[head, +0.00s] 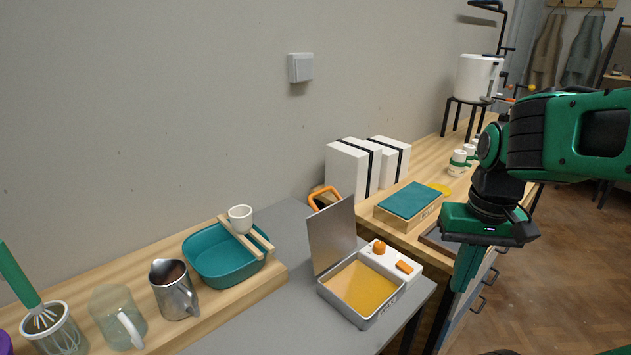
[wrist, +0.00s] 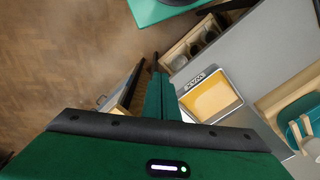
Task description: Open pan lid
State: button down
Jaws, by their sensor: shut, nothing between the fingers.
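The pan is a grey metal box (head: 378,316) with amber contents (head: 362,288), on the grey table at centre right in the head view. Its flat grey lid (head: 332,236) stands up, tilted open, along the pan's left side. A white control block with orange knobs (head: 398,262) sits at the pan's back right. The pan's amber inside also shows in the wrist view (wrist: 211,99). My gripper (head: 463,285) points down, shut and empty, to the right of the pan and apart from it. Its fingers (wrist: 157,80) show left of the pan in the wrist view.
A teal basin (head: 210,268) with a wooden rack and white cup (head: 240,219), a metal pitcher (head: 174,290) and a glass jug (head: 118,316) stand to the left. White boxes (head: 347,171) and a teal-topped block (head: 409,200) stand behind. Grey tabletop left of the lid is clear.

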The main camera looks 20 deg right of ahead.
jog(key=w+a+r+n+t+y, duration=0.1)
jog(key=w+a+r+n, duration=0.3)
jog(key=w, duration=0.7)
jog(key=w+a+r+n+t, duration=0.1)
jog(key=w+a+r+n, duration=0.2)
jog(key=w+a+r, duration=0.6)
jog(key=w+a+r+n+t+y, duration=0.1)
jog(key=w+a+r+n, duration=0.2)
jog(key=w, duration=0.9)
notch_tip(320, 180, down, 9)
jog(key=shift+d+f, duration=0.15)
jog(key=shift+f, duration=0.05)
jog(key=shift+t, duration=0.8)
jog(key=shift+s+d+r, duration=0.2)
jog(key=shift+s+d, duration=0.1)
jog(key=shift+s, duration=0.45)
jog(key=shift+s+d+r, duration=0.25)
jog(key=shift+s+d, duration=0.05)
jog(key=shift+s, duration=0.45)
jog(key=shift+s+d+r, duration=0.2)
jog(key=shift+s+d, duration=0.1)
jog(key=shift+s, duration=0.45)
jog(key=shift+r, duration=0.1)
